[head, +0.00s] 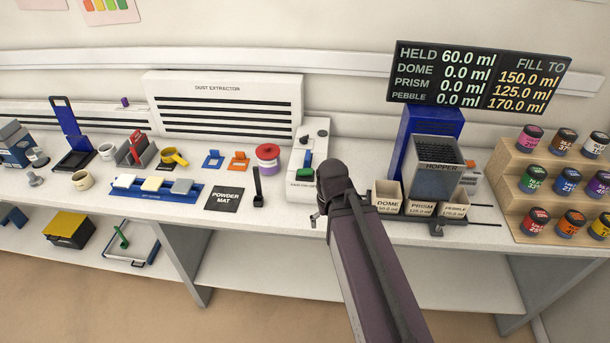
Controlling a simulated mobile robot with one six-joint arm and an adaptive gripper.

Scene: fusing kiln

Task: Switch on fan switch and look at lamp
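A white switch box (313,138) stands on the bench beside the dust extractor (224,88).
A black scoop-like tool (258,188) and powder mat (224,199) lie left of the box. A hopper (438,158) with several bins stands close to my arm's right. A display (478,77) hangs behind it. Jars fill a stepped wooden rack (509,201) at right.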

